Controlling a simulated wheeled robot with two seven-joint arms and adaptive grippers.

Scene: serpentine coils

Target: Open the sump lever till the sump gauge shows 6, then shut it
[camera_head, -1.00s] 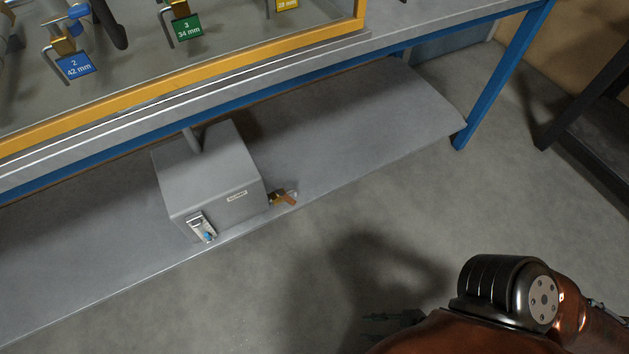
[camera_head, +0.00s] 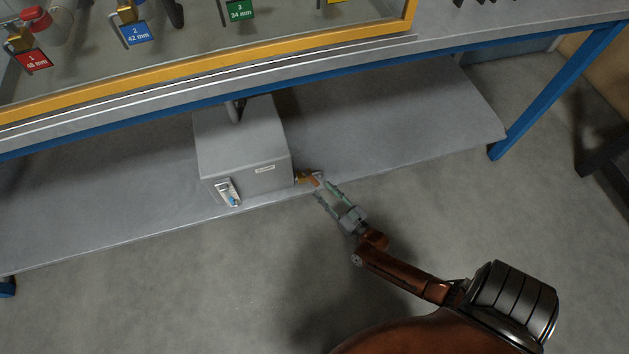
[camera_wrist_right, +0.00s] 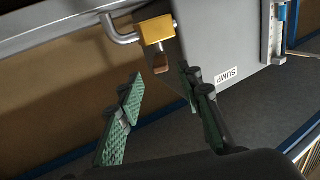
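The grey sump box (camera_head: 243,150) stands on the lower shelf, with a pipe entering its top. The sump gauge (camera_head: 228,193) is on its front face, with a small blue mark low in it; its reading is too small to tell. The sump lever (camera_head: 312,181) is a brown-orange handle on a brass valve at the box's right side. In the right wrist view the brass valve (camera_wrist_right: 154,31) and the lever (camera_wrist_right: 160,62) are ahead of my fingers. My right gripper (camera_head: 324,189) is open and empty, close to the lever. It also shows in the wrist view (camera_wrist_right: 160,80). My left gripper is out of view.
The lower shelf (camera_head: 390,125) is bare right of the box. Above it is a bench with a yellow-framed tray (camera_head: 220,74) and numbered tagged valves. A blue table leg (camera_head: 555,90) stands at the right. The floor in front is clear.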

